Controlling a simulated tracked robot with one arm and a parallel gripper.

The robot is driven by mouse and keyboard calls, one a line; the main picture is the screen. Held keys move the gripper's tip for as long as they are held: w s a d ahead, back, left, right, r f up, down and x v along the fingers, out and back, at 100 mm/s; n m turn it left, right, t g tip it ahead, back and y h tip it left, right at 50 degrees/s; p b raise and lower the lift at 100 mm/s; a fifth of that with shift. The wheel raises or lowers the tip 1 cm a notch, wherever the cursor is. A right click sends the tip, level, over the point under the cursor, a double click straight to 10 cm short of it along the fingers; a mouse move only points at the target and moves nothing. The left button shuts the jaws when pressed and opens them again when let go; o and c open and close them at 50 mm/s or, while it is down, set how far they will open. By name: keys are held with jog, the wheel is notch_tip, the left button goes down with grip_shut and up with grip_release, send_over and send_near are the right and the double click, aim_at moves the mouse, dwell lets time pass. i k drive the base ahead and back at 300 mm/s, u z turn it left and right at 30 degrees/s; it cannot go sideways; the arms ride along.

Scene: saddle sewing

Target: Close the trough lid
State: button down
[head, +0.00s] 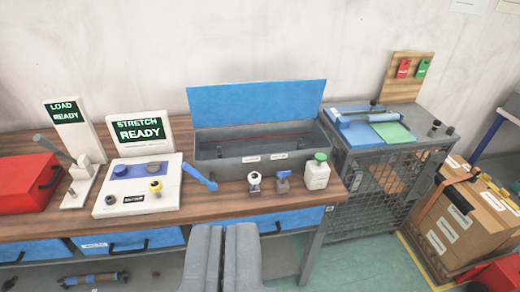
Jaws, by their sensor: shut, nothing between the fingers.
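The trough (228,166) is a grey rectangular box at the back of the wooden bench, with two small labels on its front. Its blue lid (256,103) stands raised along the rear edge, leaning slightly back, so the trough is open. A thin red line and small dark fittings show inside. A blue lever-like arm (200,178) sits at the trough's front left corner. My gripper (226,232) is at the bottom centre, its two grey fingers shut together and empty. It appears in front of the bench's front edge, apart from the trough and lid.
In front of the trough stand a white-and-black fitting (254,183), a blue valve (283,182) and a green-capped bottle (317,172). A white control box (138,187) is left. A mesh cabinet (375,190) and strapped carton (465,222) are right. Green floor (365,265) is clear.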

aim_at(213, 106)
jog(key=u, duration=0.05)
jog(key=i, duration=1.3)
jog(key=u, duration=0.45)
jog(key=i, duration=0.6)
jog(key=u, duration=0.15)
